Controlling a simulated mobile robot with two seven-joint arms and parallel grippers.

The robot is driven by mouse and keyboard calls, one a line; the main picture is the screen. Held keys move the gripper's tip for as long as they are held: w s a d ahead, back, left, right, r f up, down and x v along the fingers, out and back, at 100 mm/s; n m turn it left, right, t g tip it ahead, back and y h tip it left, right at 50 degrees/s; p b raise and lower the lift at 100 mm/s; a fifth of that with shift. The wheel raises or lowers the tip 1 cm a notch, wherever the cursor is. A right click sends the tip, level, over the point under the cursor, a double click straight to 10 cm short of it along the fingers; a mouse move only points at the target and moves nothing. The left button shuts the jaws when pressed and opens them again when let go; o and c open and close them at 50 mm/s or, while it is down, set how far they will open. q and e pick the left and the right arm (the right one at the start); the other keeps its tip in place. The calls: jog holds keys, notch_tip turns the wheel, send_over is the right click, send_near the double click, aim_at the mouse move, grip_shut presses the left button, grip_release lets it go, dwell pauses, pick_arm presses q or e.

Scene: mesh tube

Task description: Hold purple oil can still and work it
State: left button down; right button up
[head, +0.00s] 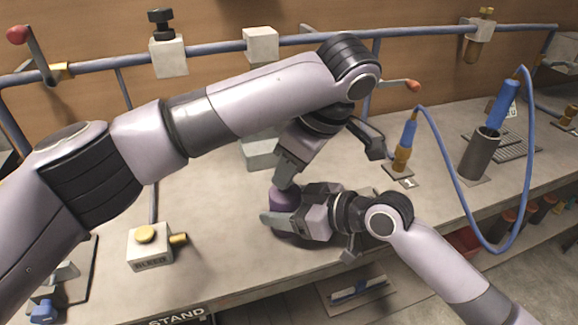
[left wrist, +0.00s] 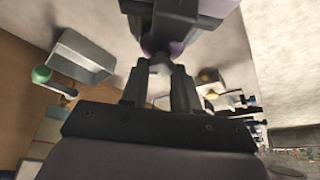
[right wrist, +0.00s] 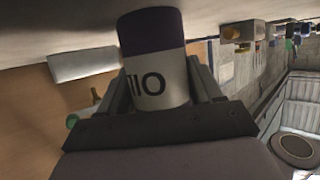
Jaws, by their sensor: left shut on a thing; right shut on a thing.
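The purple oil can (head: 284,198) stands on the bench, mostly hidden by my grippers in the head view. In the right wrist view the can (right wrist: 152,40) shows a purple body and a white label with dark letters. My right gripper (head: 275,216) comes in from the right and is shut around the can's side; its fingers flank the can in the right wrist view. My left gripper (head: 286,184) points down from above and is shut on a small pale part (left wrist: 160,66) at the can's top. The exact shape of that part is hidden.
A box with a yellow button (head: 150,250) stands at the left. A grey cup (head: 480,155) holding a blue-handled tool and a looping blue hose (head: 455,180) are at the right. A blue pipe rail (head: 110,65) runs along the back. The bench's front edge is close to the can.

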pick_arm(q)
jog(key=shift+w+n+g, duration=0.1)
jog(key=shift+n+g, duration=0.4)
jog(key=shift+n, duration=0.7)
jog(key=c, duration=0.8)
grip_release()
jog(key=shift+d+r, duration=0.1)
jog(key=shift+v, duration=3.6)
pick_arm(e)
jog(key=o, duration=1.3)
